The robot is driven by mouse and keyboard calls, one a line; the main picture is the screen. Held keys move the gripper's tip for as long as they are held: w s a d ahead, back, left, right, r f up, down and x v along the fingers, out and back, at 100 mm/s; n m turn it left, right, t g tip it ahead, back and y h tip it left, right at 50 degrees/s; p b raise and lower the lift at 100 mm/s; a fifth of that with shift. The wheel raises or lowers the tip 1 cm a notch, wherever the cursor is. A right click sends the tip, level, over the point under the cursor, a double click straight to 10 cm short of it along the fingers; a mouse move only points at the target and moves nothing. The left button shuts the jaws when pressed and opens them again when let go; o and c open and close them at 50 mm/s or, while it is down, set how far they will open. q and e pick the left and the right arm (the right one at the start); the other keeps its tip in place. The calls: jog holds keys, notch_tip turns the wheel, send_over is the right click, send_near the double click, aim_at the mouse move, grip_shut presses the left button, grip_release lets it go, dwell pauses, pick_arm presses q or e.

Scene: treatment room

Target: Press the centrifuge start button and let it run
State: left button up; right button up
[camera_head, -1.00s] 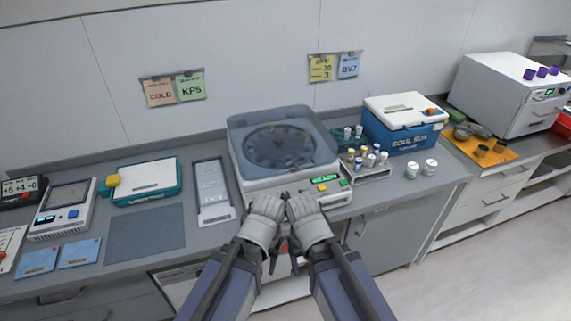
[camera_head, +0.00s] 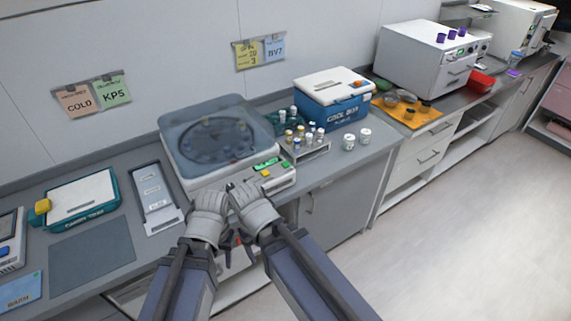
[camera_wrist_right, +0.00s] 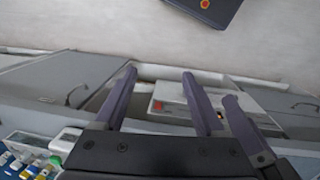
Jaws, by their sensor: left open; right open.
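The centrifuge (camera_head: 190,172) stands on the counter with its tinted see-through lid (camera_head: 215,140) down over the round rotor. Its front panel has a green display (camera_head: 266,163), a yellow button (camera_head: 265,173) and a green button (camera_head: 285,165). I cannot read which one is the start button. My left gripper (camera_head: 228,262) is open and empty, low in front of the centrifuge and partly hidden by my wrists. My right gripper (camera_wrist_right: 160,92) shows open and empty in the right wrist view, with its fingers apart; neither gripper touches the panel.
A rack of capped tubes (camera_head: 312,152) stands right of the centrifuge, with a blue cool box (camera_head: 335,112) behind it. Two white jars (camera_head: 349,142) stand near the counter edge. The floor at right is clear.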

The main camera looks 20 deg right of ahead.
jog(key=shift+c, duration=0.2)
grip_shut()
dwell(0.3)
dwell(1.2)
